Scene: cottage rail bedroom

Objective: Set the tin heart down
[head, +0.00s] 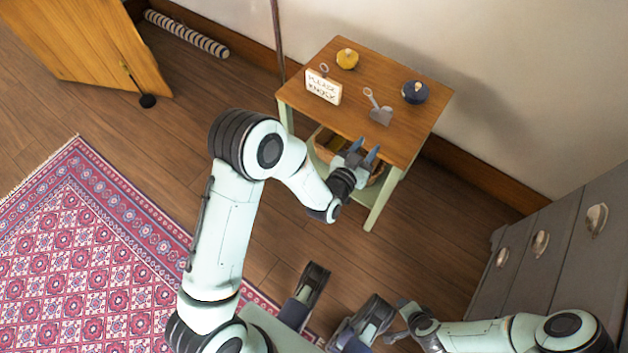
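A small grey metal piece with a ring on a short stem, which I take for the tin heart (380,114), lies on the wooden top of the small side table (359,93), near its front edge. Its heart outline is hard to make out. My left gripper (364,151) is at the front edge of the table, just below the grey piece in the picture and apart from it. Its two fingers are spread with nothing between them. My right gripper (398,321) is low at the bottom of the picture, away from the table, with its fingers apart and empty.
The table top also holds a "please knock" sign (323,88), a yellow round thing (347,59) and a dark blue round thing (415,92). A basket (327,147) sits on the shelf below, partly hidden. Grey drawers (562,237) stand at right.

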